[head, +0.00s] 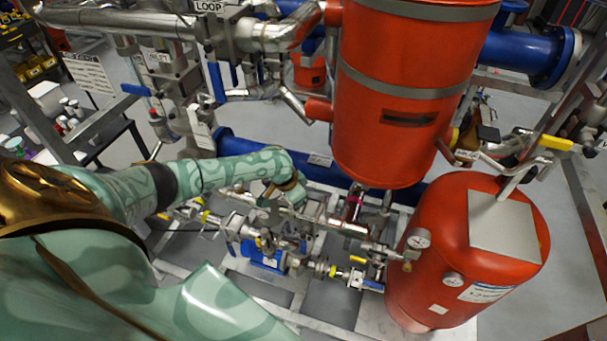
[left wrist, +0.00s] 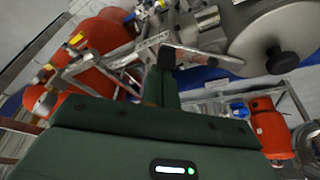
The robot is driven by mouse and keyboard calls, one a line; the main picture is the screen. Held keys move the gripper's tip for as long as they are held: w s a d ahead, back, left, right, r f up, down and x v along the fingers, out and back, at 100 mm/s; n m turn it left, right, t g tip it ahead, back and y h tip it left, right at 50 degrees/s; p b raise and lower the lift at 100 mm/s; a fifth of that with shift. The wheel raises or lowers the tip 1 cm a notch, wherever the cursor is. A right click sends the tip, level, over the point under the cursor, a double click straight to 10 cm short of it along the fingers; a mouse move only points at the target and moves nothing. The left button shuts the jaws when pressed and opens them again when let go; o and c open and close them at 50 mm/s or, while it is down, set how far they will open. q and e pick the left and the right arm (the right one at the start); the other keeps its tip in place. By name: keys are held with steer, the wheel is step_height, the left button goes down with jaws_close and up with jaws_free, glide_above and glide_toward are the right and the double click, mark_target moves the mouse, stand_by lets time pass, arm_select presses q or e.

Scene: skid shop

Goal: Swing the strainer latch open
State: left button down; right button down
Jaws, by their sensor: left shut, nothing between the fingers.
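In the left wrist view a round silver lid (left wrist: 255,45) with a black knob (left wrist: 281,60) is at the upper right. A flat metal bar (left wrist: 212,57) with a reddish face lies left of it; it may be the strainer latch, but I cannot tell. My left gripper (left wrist: 166,58) is shut and empty, its dark fingertips overlapping the bar's left end in the picture; contact cannot be told. In the head view my left gripper (head: 287,197) is among the pipes, largely hidden by its own wrist, and the latch cannot be made out. My right gripper is not in view.
A large red tank (head: 400,90) stands behind and right of my left gripper. A smaller red vessel (head: 460,265) with gauges stands at the lower right. A blue pump (head: 262,256) and silver valves crowd the space below the gripper. A blue pipe (head: 235,145) runs behind.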

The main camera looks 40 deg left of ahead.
arm_select(q)
steer(key=m, duration=0.1)
steer(key=s+m+h, duration=0.1)
steer(key=shift+s+a+f+m+b, duration=0.1)
steer(key=shift+s+a+m+b, duration=0.2)
steer(key=shift+m+b, duration=0.1)
steer(key=s+a+m, duration=0.1)
steer(key=m, duration=0.1)
steer(key=s+a+m+g+b, duration=0.1)
steer(key=m, duration=0.1)
steer(key=a+m+g+h+b, duration=0.1)
steer(key=m, duration=0.1)
steer(key=shift+s, duration=0.4)
